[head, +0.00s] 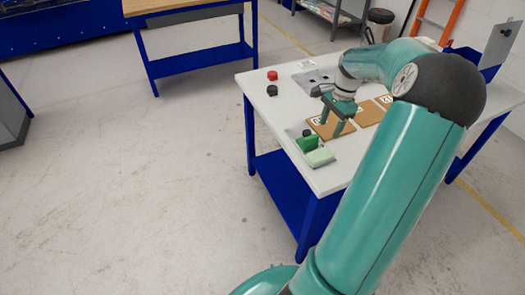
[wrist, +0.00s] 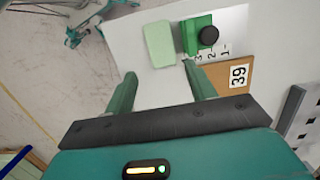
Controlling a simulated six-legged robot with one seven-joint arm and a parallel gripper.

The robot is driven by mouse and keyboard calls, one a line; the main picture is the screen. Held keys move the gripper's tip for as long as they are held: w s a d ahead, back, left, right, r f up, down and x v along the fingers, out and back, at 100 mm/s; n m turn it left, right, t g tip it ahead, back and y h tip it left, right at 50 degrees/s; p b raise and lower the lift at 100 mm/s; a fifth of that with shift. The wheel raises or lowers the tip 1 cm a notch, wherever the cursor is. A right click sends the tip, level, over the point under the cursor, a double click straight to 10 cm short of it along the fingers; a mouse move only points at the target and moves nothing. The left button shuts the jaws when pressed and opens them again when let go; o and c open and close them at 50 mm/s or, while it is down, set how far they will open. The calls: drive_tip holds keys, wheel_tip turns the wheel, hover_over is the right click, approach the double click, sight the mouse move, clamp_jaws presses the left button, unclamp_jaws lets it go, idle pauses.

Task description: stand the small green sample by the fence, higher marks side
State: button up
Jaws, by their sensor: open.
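A pale green block (wrist: 160,44) lies on the white table near its front edge; it also shows in the head view (head: 320,158). A darker green block (wrist: 192,36) stands beside it, with a round black piece (wrist: 208,35) at its side; this block also shows in the head view (head: 307,144). Number marks (wrist: 211,53) run along a strip by the darker block. I cannot tell which part is the fence. My gripper (wrist: 160,70) is open and empty, fingers pointing towards the blocks. In the head view, my gripper (head: 331,128) is over the brown boards.
A brown board (wrist: 218,74) labelled 39 lies beside the marks, with more boards (head: 369,113) further along the white table (head: 262,85). A red knob (head: 272,75) and a black knob (head: 272,90) are at the left edge. A perforated grey piece (wrist: 297,120) is at right.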

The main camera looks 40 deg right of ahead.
drive_tip(key=w+a+r+n+h, duration=0.2)
drive_tip(key=a+r+n, duration=0.3)
drive_tip(key=a, duration=0.6)
drive_tip(key=w+a+r+n+h, duration=0.2)
drive_tip(key=a+r+n, duration=0.25)
drive_tip(key=a, duration=0.75)
drive_tip(key=s+a+r+n+t, duration=0.1)
drive_tip(key=s+a+n, duration=0.2)
drive_tip(key=a, duration=0.3)
drive_tip(key=s+a+r+n+t+y, duration=0.1)
drive_tip(key=s+a+r+n+t, duration=0.1)
drive_tip(key=s+a+n, duration=0.2)
drive_tip(key=s+a+r+n+t+y, duration=0.1)
drive_tip(key=s+a+n, duration=0.3)
drive_tip(key=a, duration=0.6)
drive_tip(key=shift+r+t, duration=0.25)
drive_tip(key=shift+t, duration=0.35)
drive_tip(key=shift+s+a, duration=0.1)
drive_tip(key=shift+s, duration=0.05)
